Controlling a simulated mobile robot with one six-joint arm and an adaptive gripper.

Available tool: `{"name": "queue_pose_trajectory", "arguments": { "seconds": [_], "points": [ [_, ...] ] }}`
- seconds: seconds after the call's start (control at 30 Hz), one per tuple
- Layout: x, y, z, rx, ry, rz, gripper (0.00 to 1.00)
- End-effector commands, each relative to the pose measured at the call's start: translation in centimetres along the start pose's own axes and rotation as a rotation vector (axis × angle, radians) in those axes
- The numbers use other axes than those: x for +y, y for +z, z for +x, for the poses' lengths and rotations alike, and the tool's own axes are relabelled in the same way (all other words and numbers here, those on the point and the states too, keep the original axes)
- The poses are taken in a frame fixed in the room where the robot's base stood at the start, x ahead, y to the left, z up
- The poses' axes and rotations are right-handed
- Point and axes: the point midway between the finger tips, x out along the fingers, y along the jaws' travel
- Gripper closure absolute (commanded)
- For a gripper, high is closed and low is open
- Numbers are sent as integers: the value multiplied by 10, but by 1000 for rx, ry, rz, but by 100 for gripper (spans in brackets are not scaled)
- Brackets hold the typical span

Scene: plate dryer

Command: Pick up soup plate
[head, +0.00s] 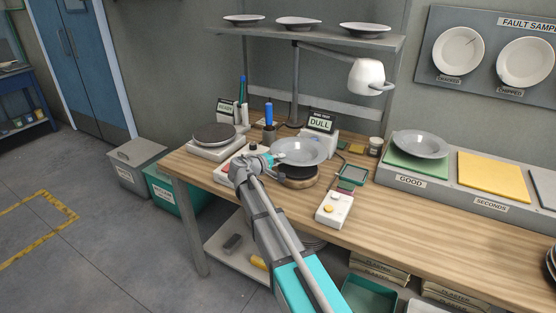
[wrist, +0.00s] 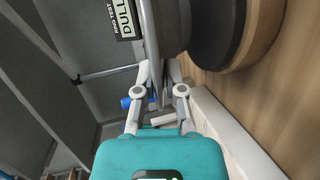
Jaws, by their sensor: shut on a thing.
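The soup plate (head: 300,151) is grey and wide-rimmed. In the head view it is above a round wooden stand with a dark top (head: 298,182). My gripper (head: 271,160) is at the plate's left rim and shut on it. In the wrist view the plate shows nearly edge-on as a thin grey band (wrist: 151,42), with its rim between my fingertips (wrist: 161,93). The dark round pad (wrist: 218,38) of the stand is beside it there, with a gap between them. The plate's underside is hidden in the head view.
A DULL sign (head: 320,122) stands just behind the plate, and a lamp (head: 367,77) hangs above to the right. A white box with buttons (head: 334,209) is in front. Another plate (head: 420,144) rests on the green GOOD pad (head: 400,165). A scale (head: 214,139) is at left.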

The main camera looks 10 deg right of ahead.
Motion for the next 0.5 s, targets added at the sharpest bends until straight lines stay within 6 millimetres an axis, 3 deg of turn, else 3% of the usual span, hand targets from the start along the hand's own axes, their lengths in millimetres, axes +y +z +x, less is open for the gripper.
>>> {"name": "queue_pose_trajectory", "arguments": {
  "seconds": [0.03, 0.5],
  "points": [
    [10, 0, -3, 0, 3, -1, 100],
    [59, 42, -30, 1, 3, -2, 100]
  ]
}}
